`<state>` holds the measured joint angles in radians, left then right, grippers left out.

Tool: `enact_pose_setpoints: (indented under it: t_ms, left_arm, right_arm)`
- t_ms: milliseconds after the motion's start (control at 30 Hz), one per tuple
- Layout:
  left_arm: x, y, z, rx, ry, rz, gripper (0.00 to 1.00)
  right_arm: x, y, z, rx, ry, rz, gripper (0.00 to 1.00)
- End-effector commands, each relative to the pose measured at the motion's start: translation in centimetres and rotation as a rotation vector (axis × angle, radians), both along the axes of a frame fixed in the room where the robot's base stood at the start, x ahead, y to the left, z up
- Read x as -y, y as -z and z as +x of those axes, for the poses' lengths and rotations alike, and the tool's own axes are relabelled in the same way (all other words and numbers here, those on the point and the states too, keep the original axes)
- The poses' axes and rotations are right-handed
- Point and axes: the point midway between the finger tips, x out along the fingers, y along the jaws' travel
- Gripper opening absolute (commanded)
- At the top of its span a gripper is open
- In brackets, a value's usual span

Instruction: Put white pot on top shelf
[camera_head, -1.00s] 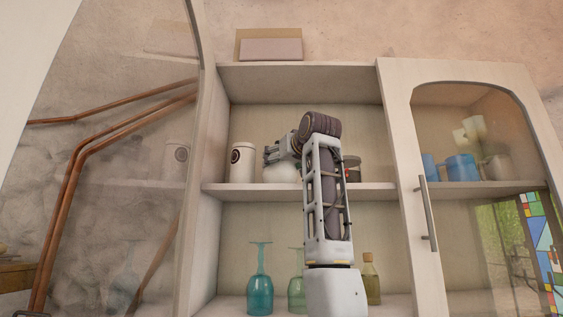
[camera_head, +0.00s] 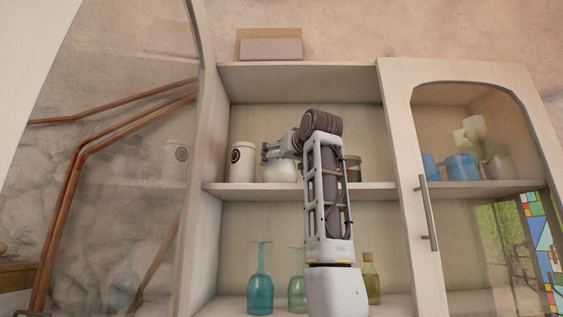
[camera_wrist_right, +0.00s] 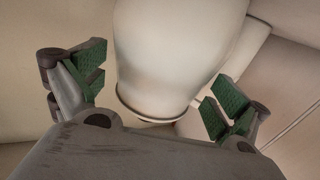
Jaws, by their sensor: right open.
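The white pot (camera_head: 281,171) stands on the upper shelf (camera_head: 300,190) of the open cabinet, just right of a white canister. My right gripper (camera_head: 266,152) is at the pot's upper part and partly hides it in the head view. In the right wrist view the pot (camera_wrist_right: 178,50) sits between the two spread green-padded fingers of the gripper (camera_wrist_right: 160,88). The gripper is open, with gaps showing beside the pot. My left gripper is not in view.
The white canister (camera_head: 242,162) stands close on the left. A dark-lidded jar (camera_head: 353,168) is partly hidden behind my right arm. Glassware (camera_head: 259,281) and a bottle (camera_head: 370,279) stand below. The right glass door (camera_head: 470,130) is shut; the left one (camera_head: 120,160) stands open.

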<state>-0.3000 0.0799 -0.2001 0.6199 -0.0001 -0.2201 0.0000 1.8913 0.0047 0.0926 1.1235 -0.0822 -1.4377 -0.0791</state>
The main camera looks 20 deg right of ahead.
Motion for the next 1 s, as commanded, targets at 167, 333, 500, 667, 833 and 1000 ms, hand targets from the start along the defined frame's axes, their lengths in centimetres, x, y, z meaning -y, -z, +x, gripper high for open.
enact_pose_setpoints:
  t_ms: [167, 333, 500, 667, 833, 1000]
  left_arm:
    - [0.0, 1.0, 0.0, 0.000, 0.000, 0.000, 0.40]
    - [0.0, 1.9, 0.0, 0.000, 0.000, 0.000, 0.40]
    - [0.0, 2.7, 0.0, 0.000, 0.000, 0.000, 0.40]
    - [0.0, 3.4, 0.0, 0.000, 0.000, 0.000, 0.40]
    - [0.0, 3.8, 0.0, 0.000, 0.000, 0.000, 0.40]
    - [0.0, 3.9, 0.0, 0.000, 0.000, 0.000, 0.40]
  right_arm:
    - [-0.1, 0.3, -1.9, 0.001, 0.000, 0.000, 0.99]
    - [-0.2, 0.3, -4.4, 0.003, 0.000, 0.000, 0.99]
    - [-0.4, 0.3, -6.9, 0.002, 0.001, 0.000, 0.99]
    - [-0.5, 0.3, -9.1, 0.001, 0.001, 0.000, 0.99]
    - [-0.6, 0.2, -10.7, 0.000, 0.000, 0.001, 0.99]
    - [-0.6, 0.2, -11.4, 0.000, 0.000, 0.001, 0.99]
